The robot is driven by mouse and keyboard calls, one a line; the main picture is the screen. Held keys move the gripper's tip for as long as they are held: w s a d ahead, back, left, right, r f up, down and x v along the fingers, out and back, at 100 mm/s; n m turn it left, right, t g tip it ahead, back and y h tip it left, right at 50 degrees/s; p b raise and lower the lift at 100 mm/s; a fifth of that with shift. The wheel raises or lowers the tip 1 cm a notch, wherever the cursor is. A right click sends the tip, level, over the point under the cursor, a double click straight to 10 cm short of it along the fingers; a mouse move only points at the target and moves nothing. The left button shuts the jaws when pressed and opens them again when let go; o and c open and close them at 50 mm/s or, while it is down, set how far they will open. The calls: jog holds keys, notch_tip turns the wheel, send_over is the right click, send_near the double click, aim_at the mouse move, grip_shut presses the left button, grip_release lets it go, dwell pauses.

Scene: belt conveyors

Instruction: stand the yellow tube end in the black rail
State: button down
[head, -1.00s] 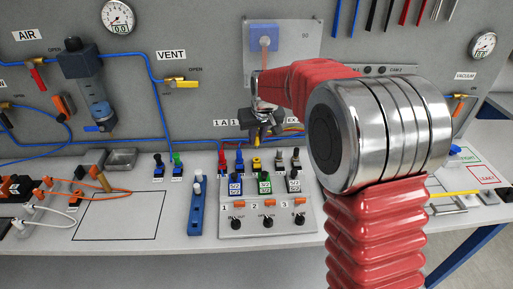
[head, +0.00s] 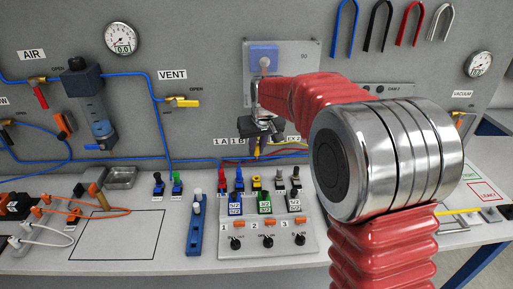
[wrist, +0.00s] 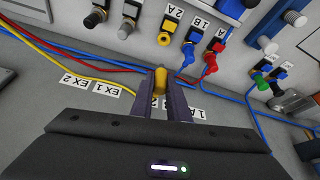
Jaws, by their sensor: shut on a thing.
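My gripper (head: 257,146) is shut on the yellow tube end (wrist: 160,80), which sits between the fingertips in the wrist view. In the head view the yellow end (head: 257,152) points down below the dark gripper body, in front of the back panel and above the bench. A yellow tube (wrist: 60,68) runs from the left towards the fingers. I cannot pick out the black rail; my gripper covers part of the panel between the 1A/1B and EX2 labels.
Upright coloured fittings (head: 239,182) stand on the bench below my gripper, above a valve block with numbered knobs (head: 268,241). A blue rail (head: 196,233) stands to its left. Red and blue tubes run along the panel. My arm hides the right middle.

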jog(key=s+d+f, duration=0.2)
jog(key=s+d, duration=0.8)
jog(key=d, duration=0.1)
jog(key=s+d+f, duration=0.2)
jog(key=s+d, duration=0.9)
jog(key=shift+s, duration=0.2)
dwell(2.8)
jog(key=shift+f, duration=0.1)
dwell(0.4)
jog(key=shift+f, duration=2.05)
jog(key=shift+f, duration=0.1)
